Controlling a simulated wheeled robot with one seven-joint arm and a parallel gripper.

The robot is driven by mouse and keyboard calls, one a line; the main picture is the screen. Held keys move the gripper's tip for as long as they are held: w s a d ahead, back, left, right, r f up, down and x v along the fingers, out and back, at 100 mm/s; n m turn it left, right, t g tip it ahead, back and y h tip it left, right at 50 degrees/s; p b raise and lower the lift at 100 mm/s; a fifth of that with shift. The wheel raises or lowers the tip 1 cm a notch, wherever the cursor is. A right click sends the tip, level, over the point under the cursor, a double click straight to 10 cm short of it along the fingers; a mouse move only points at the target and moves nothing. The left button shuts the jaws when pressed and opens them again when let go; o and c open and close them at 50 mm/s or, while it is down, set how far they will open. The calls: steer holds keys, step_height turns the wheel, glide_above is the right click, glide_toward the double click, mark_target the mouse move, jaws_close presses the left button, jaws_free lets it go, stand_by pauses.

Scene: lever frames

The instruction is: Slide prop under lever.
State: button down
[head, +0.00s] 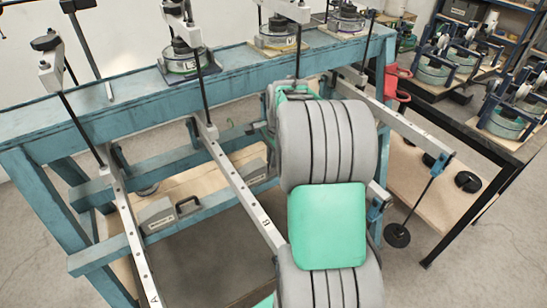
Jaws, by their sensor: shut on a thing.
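A blue frame (125,105) carries several lever beams. My grey and green arm covers the middle. My gripper's fingers and whatever lies behind the arm are hidden. I cannot make out the prop.
Grey cases (158,216) sit on a low wooden shelf inside the frame. Black discs (467,181) lie on a board at right. A dark bench (500,140) with geared devices stands at the right. Bare floor (440,285) shows at the lower right.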

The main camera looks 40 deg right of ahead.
mark_target(244, 172)
steer(key=a, duration=1)
steer(key=shift+w+a, duration=0.1)
steer(key=shift+w, duration=0.2)
steer(key=c, duration=1.7)
jaws_free()
steer(key=shift+a, duration=0.15)
steer(key=shift+o, duration=1.1)
steer(key=shift+d, duration=0.2)
steer(key=shift+r, duration=0.15)
steer(key=r, duration=0.2)
steer(key=s+r, duration=0.1)
steer(key=r, duration=0.4)
steer(key=shift+s+r, duration=0.15)
steer(key=shift+s, duration=0.1)
